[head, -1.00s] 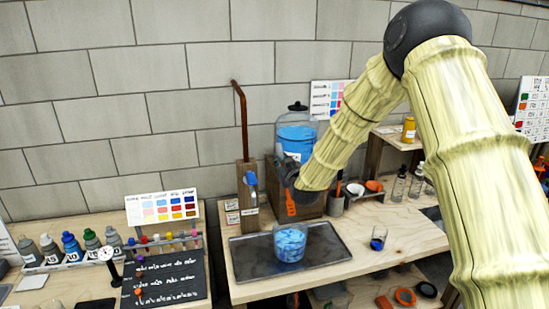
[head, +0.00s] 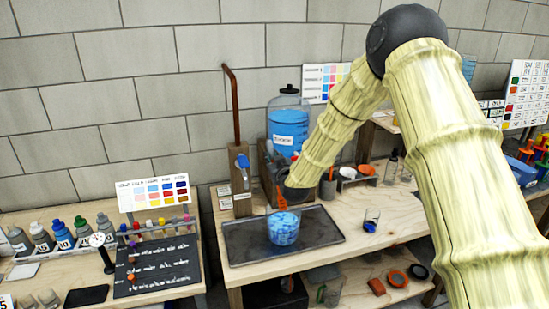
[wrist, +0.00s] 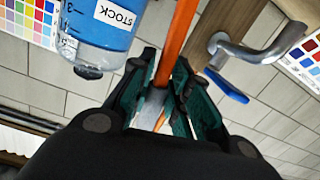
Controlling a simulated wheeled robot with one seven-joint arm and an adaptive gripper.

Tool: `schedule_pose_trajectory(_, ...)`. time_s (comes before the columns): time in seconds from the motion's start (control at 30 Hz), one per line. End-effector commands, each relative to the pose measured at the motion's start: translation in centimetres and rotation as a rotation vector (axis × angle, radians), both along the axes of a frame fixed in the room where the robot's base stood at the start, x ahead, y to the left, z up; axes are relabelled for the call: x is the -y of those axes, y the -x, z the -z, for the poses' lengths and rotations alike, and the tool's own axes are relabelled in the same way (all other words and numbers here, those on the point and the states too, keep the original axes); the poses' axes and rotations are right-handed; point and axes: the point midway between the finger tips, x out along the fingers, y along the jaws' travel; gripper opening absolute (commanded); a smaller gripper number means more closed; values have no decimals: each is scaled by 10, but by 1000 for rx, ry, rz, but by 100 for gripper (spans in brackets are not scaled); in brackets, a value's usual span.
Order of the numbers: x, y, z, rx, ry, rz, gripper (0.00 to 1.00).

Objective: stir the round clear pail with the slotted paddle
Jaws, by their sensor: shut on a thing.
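The round clear pail (head: 284,232) holds blue contents and stands upright on a dark tray (head: 243,246) in the head view. The slotted paddle (head: 282,201) shows as a short orange piece just over the pail's back rim. I cannot tell whether its lower end is inside the pail. My gripper (head: 284,186) is above the pail, mostly hidden by my arm. In the wrist view the fingers of my gripper (wrist: 160,88) are shut around the paddle's orange handle (wrist: 179,38). The pail does not show in the wrist view.
A large clear container labelled STOCK (wrist: 100,30) stands behind the tray; it also shows in the head view (head: 289,125). A wooden post (head: 241,196) with a blue-handled tap is left of it. A small cup (head: 371,222) with blue contents stands right of the tray.

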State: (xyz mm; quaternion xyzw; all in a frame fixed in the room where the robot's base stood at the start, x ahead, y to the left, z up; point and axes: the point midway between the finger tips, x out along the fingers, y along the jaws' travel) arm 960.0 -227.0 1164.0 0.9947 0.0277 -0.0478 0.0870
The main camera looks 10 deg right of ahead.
Motion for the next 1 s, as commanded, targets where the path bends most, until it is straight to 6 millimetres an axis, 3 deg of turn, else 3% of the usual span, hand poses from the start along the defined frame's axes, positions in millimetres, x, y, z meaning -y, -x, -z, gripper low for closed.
schedule_pose_trajectory(1.0,1,0,71,0,1,2,0)
